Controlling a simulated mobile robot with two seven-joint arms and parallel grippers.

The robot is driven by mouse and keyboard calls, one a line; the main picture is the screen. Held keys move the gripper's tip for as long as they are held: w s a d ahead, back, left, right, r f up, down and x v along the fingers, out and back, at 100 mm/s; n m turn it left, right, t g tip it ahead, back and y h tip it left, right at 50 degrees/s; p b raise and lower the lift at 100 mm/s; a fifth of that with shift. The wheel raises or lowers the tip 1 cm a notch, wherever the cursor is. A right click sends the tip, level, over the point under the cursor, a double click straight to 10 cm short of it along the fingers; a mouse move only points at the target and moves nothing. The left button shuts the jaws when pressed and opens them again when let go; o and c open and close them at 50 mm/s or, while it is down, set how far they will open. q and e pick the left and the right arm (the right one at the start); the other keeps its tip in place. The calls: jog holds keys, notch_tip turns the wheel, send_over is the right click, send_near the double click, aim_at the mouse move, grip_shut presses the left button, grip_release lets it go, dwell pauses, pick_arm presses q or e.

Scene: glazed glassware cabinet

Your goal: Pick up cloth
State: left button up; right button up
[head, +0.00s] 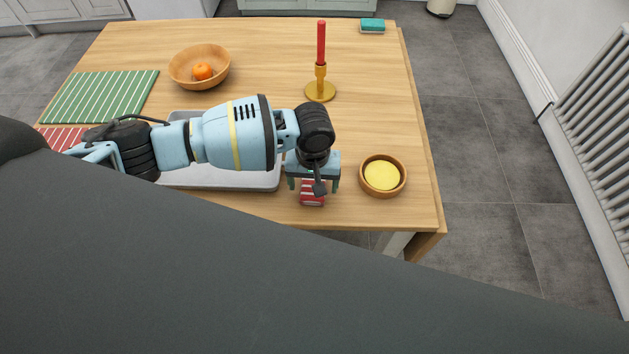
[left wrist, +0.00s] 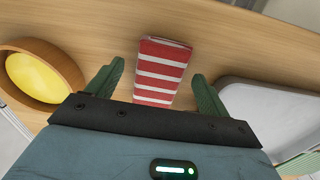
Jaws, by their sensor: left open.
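The cloth (head: 312,198) is a small folded piece with red and white stripes. It lies on the wooden table near its front edge. My left gripper (head: 313,188) is above it, fingers pointing down, and hides part of it in the head view. In the left wrist view the cloth (left wrist: 162,72) lies between the two open fingers of my left gripper (left wrist: 160,85), with a gap on each side. The fingers hold nothing. My right gripper is not in view.
A wooden bowl (head: 367,186) with a yellow content stands close right of the gripper. A grey tray (head: 225,180) lies close left, under my arm. A gold candlestick (head: 320,91) with a red candle stands behind. A wooden bowl (head: 185,77) holds an orange fruit.

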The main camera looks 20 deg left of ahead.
pick_arm(q)
jog(key=shift+f, duration=0.4)
jog(key=c, duration=1.1)
jog(key=shift+o, duration=0.2)
jog(key=shift+r, duration=0.15)
